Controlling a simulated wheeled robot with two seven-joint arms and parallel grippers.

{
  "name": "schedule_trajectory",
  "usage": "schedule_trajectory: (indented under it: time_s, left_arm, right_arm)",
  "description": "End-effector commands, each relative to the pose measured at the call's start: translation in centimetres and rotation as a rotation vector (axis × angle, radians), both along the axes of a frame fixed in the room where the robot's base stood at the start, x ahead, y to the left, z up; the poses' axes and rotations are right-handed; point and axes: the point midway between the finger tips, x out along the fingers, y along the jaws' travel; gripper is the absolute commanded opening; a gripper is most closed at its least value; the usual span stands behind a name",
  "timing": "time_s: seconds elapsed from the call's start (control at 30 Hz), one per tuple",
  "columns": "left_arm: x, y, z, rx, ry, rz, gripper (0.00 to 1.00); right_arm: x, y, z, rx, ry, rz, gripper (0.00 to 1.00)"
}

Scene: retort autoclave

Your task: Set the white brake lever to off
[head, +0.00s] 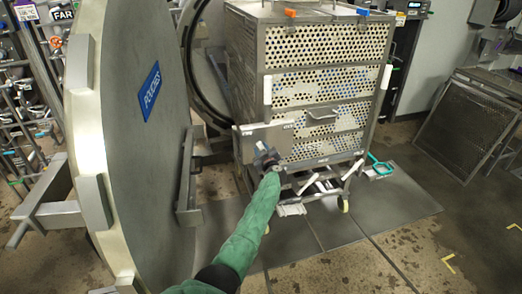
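A perforated metal basket cart (315,90) stands beyond the open round door. A grey plate (284,138) with small labels, too small to read, is on its lower left front. My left gripper (265,154), on a green-sleeved arm, is right in front of this plate and covers part of it. Its fingers are small and dark, so I cannot tell whether they are open or touching anything. Short white bars (309,184) and (353,171) show low on the cart. I cannot tell which white part is the brake lever; it may be hidden behind my gripper. My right gripper is out of view.
The thick round door (150,170), with a blue "POUCHES" sign (149,89), fills the left side close to my arm. A teal-handled item (380,167) lies right of the cart. A mesh rack (466,130) stands at the right. The floor at front right is clear.

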Motion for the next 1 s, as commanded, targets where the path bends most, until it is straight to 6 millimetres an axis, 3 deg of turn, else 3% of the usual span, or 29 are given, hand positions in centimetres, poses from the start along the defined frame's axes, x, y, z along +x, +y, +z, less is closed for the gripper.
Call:
schedule_trajectory:
  time_s: [0.37, 1.0]
  left_arm:
    - [0.1, -0.3, 0.4, -0.016, -0.012, -0.006, 0.44]
    - [-0.4, 1.5, -1.0, -0.231, -0.082, -0.003, 0.44]
  right_arm:
    - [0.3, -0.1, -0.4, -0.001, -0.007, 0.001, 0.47]
    - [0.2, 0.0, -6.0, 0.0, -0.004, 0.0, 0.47]
